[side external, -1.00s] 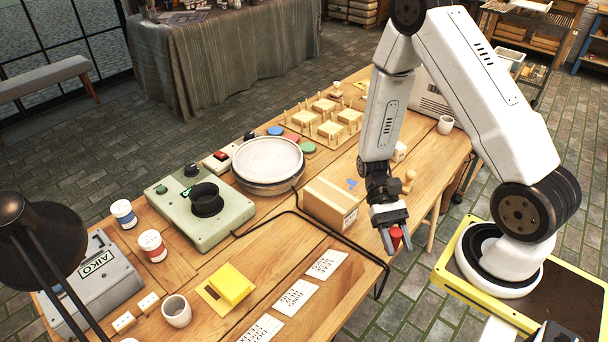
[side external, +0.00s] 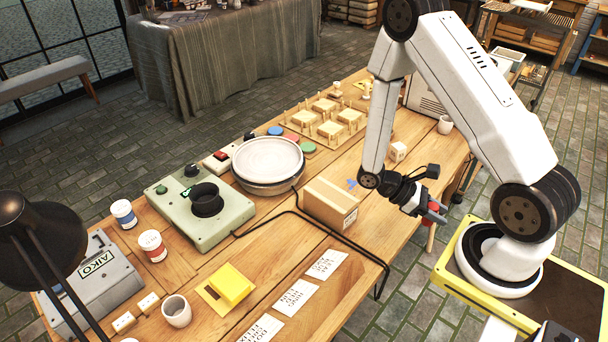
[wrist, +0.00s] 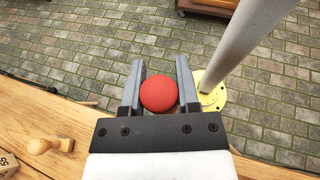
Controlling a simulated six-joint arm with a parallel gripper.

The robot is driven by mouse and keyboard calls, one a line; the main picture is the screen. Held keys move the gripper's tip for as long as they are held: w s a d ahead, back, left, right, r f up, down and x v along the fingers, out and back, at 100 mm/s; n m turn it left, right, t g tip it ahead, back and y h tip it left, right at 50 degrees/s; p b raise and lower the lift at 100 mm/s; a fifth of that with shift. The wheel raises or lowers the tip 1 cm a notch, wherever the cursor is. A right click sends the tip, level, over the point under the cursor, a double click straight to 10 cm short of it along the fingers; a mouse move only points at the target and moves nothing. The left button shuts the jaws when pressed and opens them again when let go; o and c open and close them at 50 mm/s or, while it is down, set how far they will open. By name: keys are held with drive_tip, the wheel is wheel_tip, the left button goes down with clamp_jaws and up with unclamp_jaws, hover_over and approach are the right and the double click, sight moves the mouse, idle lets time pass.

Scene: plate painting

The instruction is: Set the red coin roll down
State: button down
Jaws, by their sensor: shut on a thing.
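The red coin roll (wrist: 159,94) sits between the two fingers of my gripper (wrist: 160,80), its round red end facing the wrist camera. In the side external view my gripper (side external: 434,212) is tilted sideways past the table's right edge, near my yellow base plate. The red roll (side external: 437,207) shows there only as a small patch, partly hidden by the fingers. My gripper is shut on the roll and holds it clear of the table, with paving below it in the wrist view.
The wooden table (side external: 215,270) carries a cardboard box (side external: 330,204), a wooden stamp-like knob (wrist: 40,146), a turntable (side external: 268,160) and white lettered cards (side external: 295,297). A black bent rod (side external: 345,243) crosses the table. Floor shows beyond the table edge.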

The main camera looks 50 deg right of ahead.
drive_tip(key=w+d+f+n+t+h, duration=0.2)
drive_tip(key=w+d+n+t+h, duration=0.2)
drive_tip(key=w+n+t, duration=0.2)
drive_tip(key=w+d+f+n+t+h, duration=0.2)
drive_tip(key=w+d+n+t+h, duration=0.2)
drive_tip(key=w+n+t, duration=0.3)
drive_tip(key=shift+w+d+n+t+h, duration=0.3)
drive_tip(key=shift+w+d+n+h, duration=0.1)
drive_tip(key=shift+w+d+n, duration=0.45)
drive_tip(key=shift+a+f, duration=0.1)
drive_tip(key=shift+f, duration=2.1)
drive_tip(key=shift+s+f, duration=0.1)
drive_tip(key=shift+f, duration=1.7)
drive_tip(key=shift+f, duration=0.1)
